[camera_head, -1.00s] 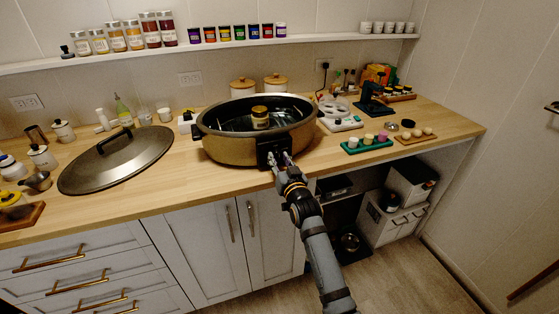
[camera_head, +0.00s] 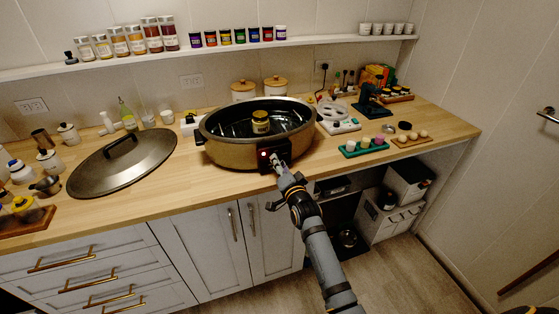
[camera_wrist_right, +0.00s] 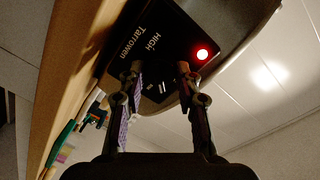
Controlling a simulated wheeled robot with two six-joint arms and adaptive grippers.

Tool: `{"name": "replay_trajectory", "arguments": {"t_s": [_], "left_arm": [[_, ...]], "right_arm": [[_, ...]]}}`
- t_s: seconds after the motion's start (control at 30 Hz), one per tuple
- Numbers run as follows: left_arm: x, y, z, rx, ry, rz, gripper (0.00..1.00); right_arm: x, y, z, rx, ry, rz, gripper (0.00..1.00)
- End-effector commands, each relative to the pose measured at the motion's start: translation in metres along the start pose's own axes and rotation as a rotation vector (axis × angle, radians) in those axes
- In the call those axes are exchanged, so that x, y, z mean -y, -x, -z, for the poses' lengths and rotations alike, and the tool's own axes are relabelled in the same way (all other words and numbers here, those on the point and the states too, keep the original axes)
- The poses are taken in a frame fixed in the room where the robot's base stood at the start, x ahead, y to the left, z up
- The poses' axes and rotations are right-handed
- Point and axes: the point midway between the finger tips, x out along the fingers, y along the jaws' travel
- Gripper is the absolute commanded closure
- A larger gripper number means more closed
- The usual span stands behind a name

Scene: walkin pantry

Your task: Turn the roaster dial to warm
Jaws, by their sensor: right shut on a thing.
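The roaster (camera_head: 228,152) is a bronze oval pan with a black rim, standing near the counter's front edge. Its black control panel (camera_head: 266,167) faces front, with a lit red light (camera_head: 264,154). In the right wrist view the panel (camera_wrist_right: 128,38) reads "HIGH" and "Tarrowen", and the red light (camera_wrist_right: 202,54) glows. My right gripper (camera_head: 276,161) is at the panel, its fingers (camera_wrist_right: 160,76) shut on the dial (camera_wrist_right: 158,88). The dial is dark and mostly hidden; its setting cannot be read. My left gripper is not in view.
The roaster lid (camera_head: 125,165) lies on the counter at left. A green tray (camera_head: 365,149) with small cups and a wooden board (camera_head: 411,139) are at right. Cabinets are below the counter (camera_head: 215,185); a spice shelf (camera_head: 215,48) runs above.

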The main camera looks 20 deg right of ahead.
Motion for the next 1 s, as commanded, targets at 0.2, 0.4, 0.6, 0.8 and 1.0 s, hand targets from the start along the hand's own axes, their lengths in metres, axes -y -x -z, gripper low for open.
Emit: {"name": "replay_trajectory", "arguments": {"t_s": [0.2, 0.4, 0.6, 0.8, 1.0], "left_arm": [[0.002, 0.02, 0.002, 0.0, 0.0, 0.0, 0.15], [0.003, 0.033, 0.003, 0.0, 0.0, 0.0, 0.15], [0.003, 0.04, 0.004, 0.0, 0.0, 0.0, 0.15], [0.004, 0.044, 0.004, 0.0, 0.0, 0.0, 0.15], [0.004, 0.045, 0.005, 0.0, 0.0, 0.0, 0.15]], "right_arm": [[0.003, 0.0, 0.003, 0.012, -0.189, -0.003, 0.98], [0.003, 0.0, 0.003, 0.021, -0.332, -0.005, 0.98], [0.002, 0.0, 0.002, 0.026, -0.429, -0.005, 0.98], [0.001, 0.0, 0.002, 0.03, -0.482, -0.005, 0.98], [0.0, 0.0, 0.001, 0.03, -0.499, -0.005, 0.98]]}}
